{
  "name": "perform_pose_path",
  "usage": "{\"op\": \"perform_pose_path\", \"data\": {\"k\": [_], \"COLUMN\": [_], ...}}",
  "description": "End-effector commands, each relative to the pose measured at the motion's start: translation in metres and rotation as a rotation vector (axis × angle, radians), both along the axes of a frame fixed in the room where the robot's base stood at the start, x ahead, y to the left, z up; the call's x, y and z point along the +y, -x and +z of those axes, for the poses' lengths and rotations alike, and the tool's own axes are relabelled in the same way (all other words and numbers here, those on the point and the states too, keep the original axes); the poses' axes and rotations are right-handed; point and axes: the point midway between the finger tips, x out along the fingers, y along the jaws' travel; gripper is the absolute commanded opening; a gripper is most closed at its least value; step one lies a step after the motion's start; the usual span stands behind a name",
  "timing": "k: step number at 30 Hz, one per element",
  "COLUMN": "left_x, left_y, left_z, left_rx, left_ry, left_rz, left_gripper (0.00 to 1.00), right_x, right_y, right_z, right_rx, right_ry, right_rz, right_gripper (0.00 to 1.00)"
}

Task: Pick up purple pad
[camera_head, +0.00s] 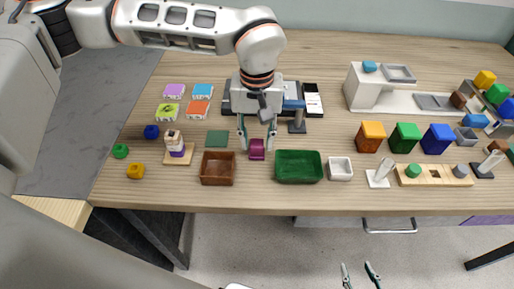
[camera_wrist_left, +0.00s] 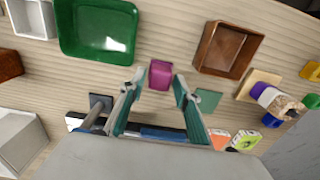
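A small magenta-purple block-like piece (camera_head: 256,151) lies on the table between the brown tray and the green tray. My left gripper (camera_head: 257,141) is above it, pointing down, with its fingers apart. In the left wrist view the purple piece (camera_wrist_left: 160,75) shows between the open fingertips of the left gripper (camera_wrist_left: 159,80), with a gap on each side. A flat light-purple tile (camera_head: 174,91) lies at the back left of the table. My right gripper (camera_head: 360,274) is open and empty at the bottom of the head view, below the table's front edge.
A brown tray (camera_head: 217,182) is left of the purple piece and a green tray (camera_head: 298,180) right of it. A green square mat (camera_head: 216,138) lies close by on the left. A grey stand with a blue top (camera_head: 296,120) is behind on the right.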

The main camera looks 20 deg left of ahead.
Motion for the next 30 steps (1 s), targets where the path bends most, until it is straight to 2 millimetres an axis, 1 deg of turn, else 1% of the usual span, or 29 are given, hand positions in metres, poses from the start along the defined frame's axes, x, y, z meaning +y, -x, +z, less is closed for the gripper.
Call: {"op": "perform_pose_path", "data": {"k": [1, 4, 12, 13, 14, 15, 16, 26, 30], "left_x": [0.0, 0.0, 0.0, 0.0, 0.0, 0.0, 0.0, 0.0, 0.0], "left_y": [0.001, 0.001, 0.0, 0.0, 0.0, 0.0, 0.0, 0.0, 0.0], "left_z": [-0.008, -0.016, -0.018, -0.018, -0.018, -0.018, -0.018, -0.018, -0.012], "left_rx": [0.002, 0.002, -0.001, -0.001, -0.001, -0.001, -0.001, -0.001, -0.002], "left_ry": [0.0, 0.0, 0.0, 0.0, 0.0, 0.0, 0.0, 0.0, 0.0], "left_rz": [0.0, 0.001, 0.0, 0.0, 0.0, 0.0, 0.0, 0.0, 0.0], "left_gripper": [0.32, 0.32, 0.32, 0.27, 0.19, 0.09, 0.02, 0.02, 0.02], "right_x": [-0.001, -0.001, -0.002, -0.002, -0.002, -0.002, -0.002, -0.003, -0.002], "right_y": [0.0, 0.0, 0.0, 0.0, 0.0, 0.0, 0.0, 0.0, -0.001], "right_z": [-0.001, -0.002, -0.002, -0.002, -0.002, -0.002, -0.002, -0.002, -0.001], "right_rx": [0.0, 0.002, 0.002, 0.002, 0.002, 0.002, 0.002, 0.001, 0.0], "right_ry": [0.002, 0.004, 0.006, 0.006, 0.006, 0.007, 0.007, 0.007, 0.006], "right_rz": [0.0, -0.001, -0.001, -0.001, -0.001, 0.0, 0.0, 0.001, 0.001], "right_gripper": [0.4, 0.4, 0.4, 0.4, 0.4, 0.4, 0.4, 0.4, 0.4]}}
